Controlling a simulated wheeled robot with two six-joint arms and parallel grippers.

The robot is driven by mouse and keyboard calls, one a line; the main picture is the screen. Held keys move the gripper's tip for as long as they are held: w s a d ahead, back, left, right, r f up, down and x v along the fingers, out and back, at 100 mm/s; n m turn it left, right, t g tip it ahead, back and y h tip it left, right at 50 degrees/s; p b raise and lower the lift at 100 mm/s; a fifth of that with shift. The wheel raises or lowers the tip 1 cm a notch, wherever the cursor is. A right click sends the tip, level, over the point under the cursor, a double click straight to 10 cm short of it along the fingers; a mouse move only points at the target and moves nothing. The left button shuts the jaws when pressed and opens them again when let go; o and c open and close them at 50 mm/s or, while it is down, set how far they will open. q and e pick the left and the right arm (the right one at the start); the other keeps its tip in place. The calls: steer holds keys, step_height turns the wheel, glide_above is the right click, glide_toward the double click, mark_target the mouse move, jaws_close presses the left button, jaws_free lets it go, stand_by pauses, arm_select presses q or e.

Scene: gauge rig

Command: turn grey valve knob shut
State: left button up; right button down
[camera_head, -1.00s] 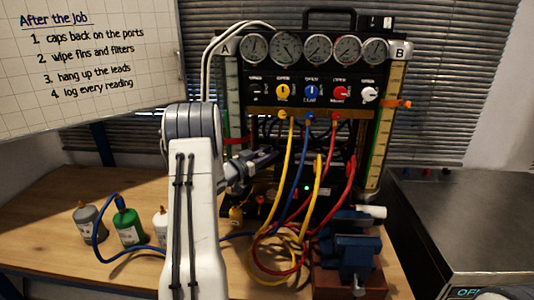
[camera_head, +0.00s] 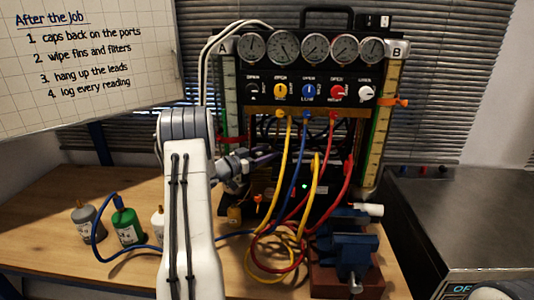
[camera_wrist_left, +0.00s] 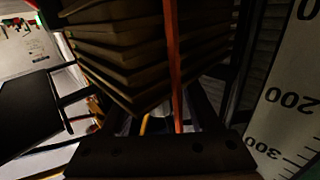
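The gauge panel's knob row has a pale grey-white knob (camera_head: 366,93) at its right end and a dark knob (camera_head: 252,90) with a white pointer at its left end. Yellow (camera_head: 280,91), blue (camera_head: 308,91) and red (camera_head: 337,92) knobs sit between them. The pale one looks nearest to grey. My left gripper (camera_head: 268,158) is below the knob row, in front of the rig's lower left, apart from all knobs. I cannot tell its opening there, and the wrist view is too dark to settle it; no knob shows there.
Yellow, blue and red hoses (camera_head: 317,180) hang in front of the rig, right of my left gripper. A blue vise (camera_head: 348,250) stands at the front right. Bottles, one of them green (camera_head: 126,224), stand on the left. A scale strip (camera_wrist_left: 285,100) is close in the wrist view.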

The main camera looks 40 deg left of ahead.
arm_select(q)
steer(key=shift+s, duration=0.1)
steer(key=b+v, duration=0.1)
steer(key=v, duration=0.9)
steer(key=shift+s+b, duration=0.15)
steer(key=shift+b, duration=0.15)
